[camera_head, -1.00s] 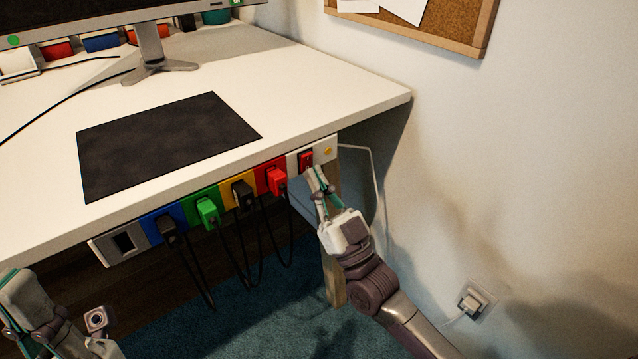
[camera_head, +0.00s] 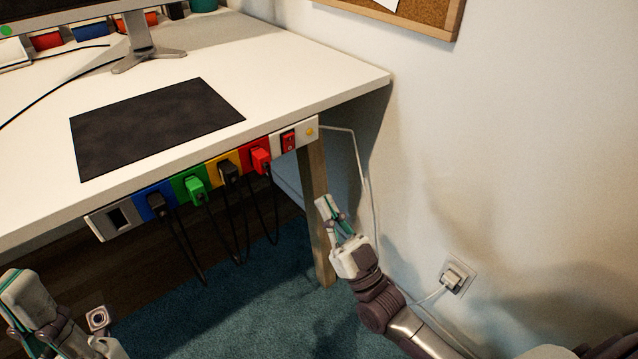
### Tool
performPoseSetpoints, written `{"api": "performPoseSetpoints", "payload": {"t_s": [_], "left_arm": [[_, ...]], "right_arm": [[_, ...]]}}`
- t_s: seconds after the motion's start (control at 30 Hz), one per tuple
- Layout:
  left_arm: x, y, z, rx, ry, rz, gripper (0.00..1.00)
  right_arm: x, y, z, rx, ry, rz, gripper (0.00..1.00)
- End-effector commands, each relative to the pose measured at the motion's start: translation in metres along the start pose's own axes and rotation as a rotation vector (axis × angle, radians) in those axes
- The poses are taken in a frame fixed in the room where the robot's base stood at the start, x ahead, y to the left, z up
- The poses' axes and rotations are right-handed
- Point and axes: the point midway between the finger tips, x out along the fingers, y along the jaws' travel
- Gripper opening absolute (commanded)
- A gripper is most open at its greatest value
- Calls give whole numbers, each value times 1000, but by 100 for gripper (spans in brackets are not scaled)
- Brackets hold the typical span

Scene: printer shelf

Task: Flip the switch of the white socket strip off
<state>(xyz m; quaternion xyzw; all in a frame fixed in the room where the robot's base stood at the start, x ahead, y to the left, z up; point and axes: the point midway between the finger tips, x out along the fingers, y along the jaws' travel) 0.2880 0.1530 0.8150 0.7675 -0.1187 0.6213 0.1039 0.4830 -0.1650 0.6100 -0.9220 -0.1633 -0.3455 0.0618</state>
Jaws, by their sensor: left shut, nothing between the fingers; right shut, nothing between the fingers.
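The white socket strip (camera_head: 308,132) runs along the front edge of the desk, with colored sockets and plugs in it. Its red switch (camera_head: 288,141) sits near the right end, beside a yellow round spot. I cannot tell from this view which way the switch is set. My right gripper (camera_head: 325,203) is shut and empty, below and to the right of the switch, clear of the strip and in front of the desk leg. My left gripper (camera_head: 12,290) is at the lower left, far from the switch, partly cut off by the frame edge.
Blue, green, yellow and red sockets hold plugs, including a green plug (camera_head: 195,189) and a red plug (camera_head: 261,160), with black cables hanging below. A wooden desk leg (camera_head: 316,215) stands behind my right gripper. A wall outlet (camera_head: 456,277) is at the right.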

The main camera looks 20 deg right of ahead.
Motion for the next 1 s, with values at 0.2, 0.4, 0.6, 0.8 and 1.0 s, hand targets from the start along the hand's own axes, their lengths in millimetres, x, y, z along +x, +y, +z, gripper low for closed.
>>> {"api": "performPoseSetpoints", "payload": {"t_s": [0.2,0.4,0.6,0.8,1.0], "left_arm": [[4,0,-1,1,4,1,0],[5,0,-1,1,6,2,0],[4,0,-1,2,6,2,0],[5,0,-1,2,6,0,0],[0,-4,29,13,-159,-4,0]], "right_arm": [[-26,0,5,-2,-2,-1,0],[-31,0,6,-1,0,-1,0],[-30,0,6,-1,0,-1,0],[-30,0,6,-1,0,-1,0],[-30,-9,20,5,-118,-6,0]]}}
